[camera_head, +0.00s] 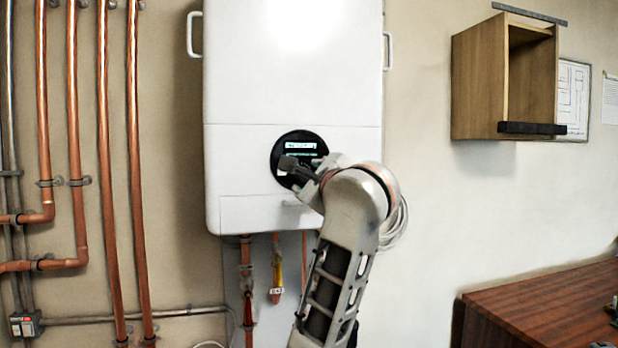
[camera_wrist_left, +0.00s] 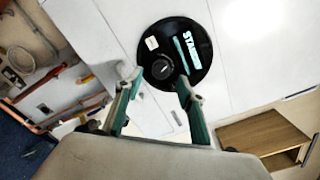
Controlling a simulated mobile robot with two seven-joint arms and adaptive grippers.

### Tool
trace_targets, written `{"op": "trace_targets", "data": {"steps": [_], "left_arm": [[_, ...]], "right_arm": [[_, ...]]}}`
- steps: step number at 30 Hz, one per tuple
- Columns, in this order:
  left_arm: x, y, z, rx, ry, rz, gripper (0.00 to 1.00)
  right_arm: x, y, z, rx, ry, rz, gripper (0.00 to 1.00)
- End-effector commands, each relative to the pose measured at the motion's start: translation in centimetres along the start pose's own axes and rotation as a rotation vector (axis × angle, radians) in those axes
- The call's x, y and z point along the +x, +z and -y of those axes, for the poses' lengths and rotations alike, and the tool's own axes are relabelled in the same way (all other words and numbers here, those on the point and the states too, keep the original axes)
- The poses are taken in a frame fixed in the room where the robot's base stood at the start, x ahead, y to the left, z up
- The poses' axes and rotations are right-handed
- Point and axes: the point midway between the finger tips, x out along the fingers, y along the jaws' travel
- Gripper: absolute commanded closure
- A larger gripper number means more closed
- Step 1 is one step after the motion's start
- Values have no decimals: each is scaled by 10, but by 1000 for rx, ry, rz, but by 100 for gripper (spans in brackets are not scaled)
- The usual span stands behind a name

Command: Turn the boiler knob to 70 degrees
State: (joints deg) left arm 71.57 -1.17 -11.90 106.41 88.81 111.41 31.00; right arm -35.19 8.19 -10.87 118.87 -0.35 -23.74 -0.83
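The white boiler (camera_head: 290,70) hangs on the wall and has a round black control panel (camera_head: 284,143) low on its front. The panel's lit display (camera_head: 301,146) shows in the head view; my gripper hides the lower part. In the left wrist view, the small dark round knob (camera_wrist_left: 162,68) with a light pointer mark sits on the panel beside a lit display (camera_wrist_left: 188,50) reading something like "STAND". My left gripper (camera_head: 289,170) is at the panel. In the left wrist view, its fingers (camera_wrist_left: 158,88) are spread apart, with the knob seen between and just beyond the tips. Contact cannot be told. My right gripper is not in view.
Copper pipes (camera_head: 107,170) run up the wall at left. Short pipes (camera_head: 246,270) hang under the boiler. An open wooden cabinet (camera_head: 480,85) is on the right wall, and a wooden table (camera_head: 545,305) stands at lower right. The wall between boiler and cabinet is clear.

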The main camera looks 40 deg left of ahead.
Motion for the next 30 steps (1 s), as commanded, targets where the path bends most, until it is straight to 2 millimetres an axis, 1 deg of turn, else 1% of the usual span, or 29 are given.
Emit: {"op": "trace_targets", "data": {"steps": [1, 3, 6, 9, 13, 19, 20, 21, 24, 30], "left_arm": [[9, 0, -1, 3, 2, 2, 61], [19, 0, -2, 2, 3, 1, 61], [31, -1, -1, 3, 2, 2, 61], [38, 0, -1, 1, 1, 2, 61], [42, 1, 0, 0, 0, 1, 61], [42, 1, 0, 0, 0, 1, 61], [42, 1, 0, 0, 0, 1, 66], [42, 1, 0, 0, 0, 1, 76], [42, 0, 0, 0, 0, 1, 99], [42, 0, 0, 3, 1, 1, 99]], "right_arm": [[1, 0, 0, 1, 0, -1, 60], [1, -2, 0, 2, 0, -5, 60], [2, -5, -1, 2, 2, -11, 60], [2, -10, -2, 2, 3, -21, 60], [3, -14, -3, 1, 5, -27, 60], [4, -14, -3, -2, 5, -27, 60], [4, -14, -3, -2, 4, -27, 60], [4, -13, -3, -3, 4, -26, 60], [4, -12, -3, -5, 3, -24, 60], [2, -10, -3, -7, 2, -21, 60]]}}
